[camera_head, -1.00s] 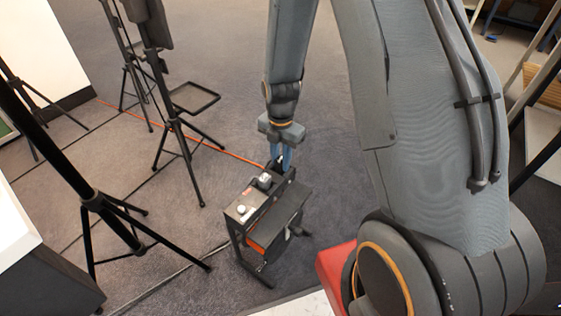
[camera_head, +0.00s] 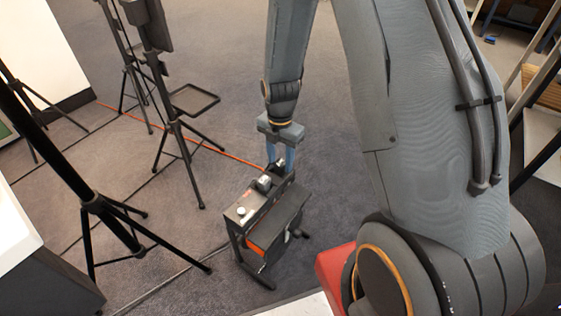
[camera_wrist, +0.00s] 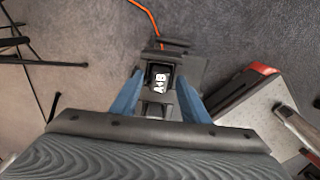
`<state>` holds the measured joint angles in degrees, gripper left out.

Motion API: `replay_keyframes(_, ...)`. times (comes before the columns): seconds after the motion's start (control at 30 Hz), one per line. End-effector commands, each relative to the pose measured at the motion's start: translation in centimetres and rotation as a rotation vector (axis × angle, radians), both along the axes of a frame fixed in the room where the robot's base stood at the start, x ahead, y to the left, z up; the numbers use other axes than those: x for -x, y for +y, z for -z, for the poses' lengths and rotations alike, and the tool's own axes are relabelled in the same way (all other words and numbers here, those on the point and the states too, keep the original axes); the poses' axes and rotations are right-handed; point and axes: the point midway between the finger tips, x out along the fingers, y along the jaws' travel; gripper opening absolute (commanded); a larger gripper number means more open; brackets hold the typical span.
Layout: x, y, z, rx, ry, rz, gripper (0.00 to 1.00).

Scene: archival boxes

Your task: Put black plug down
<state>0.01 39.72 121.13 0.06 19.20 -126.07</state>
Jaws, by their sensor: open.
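The black plug (camera_wrist: 160,77), with a white "A+B" label, sits between the open fingers of my gripper (camera_wrist: 160,95) in the wrist view. In the head view my gripper (camera_head: 281,160) has its blue fingers spread just above the far end of a small black stand (camera_head: 262,208). The plug (camera_head: 277,168) shows there as a small dark shape at the stand's far end, partly hidden by the fingers. It appears to rest on the stand's top, clear of the fingers.
Grey and white items (camera_head: 264,182) sit on the stand's top. Black tripods (camera_head: 108,205) stand to the left, one with a small tray (camera_head: 195,99). An orange cable (camera_head: 225,152) crosses the carpet. A red block (camera_head: 335,268) is near my base.

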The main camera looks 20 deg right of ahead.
Motion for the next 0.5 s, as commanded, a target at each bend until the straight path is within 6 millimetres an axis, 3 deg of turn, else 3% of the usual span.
replay_keyframes(0.3, 0.0, 0.0, -6.9, 0.0, -0.004, 0.0, 0.42)
replay_keyframes(0.5, 0.0, 0.0, -9.8, 0.0, -0.003, 0.0, 0.42)
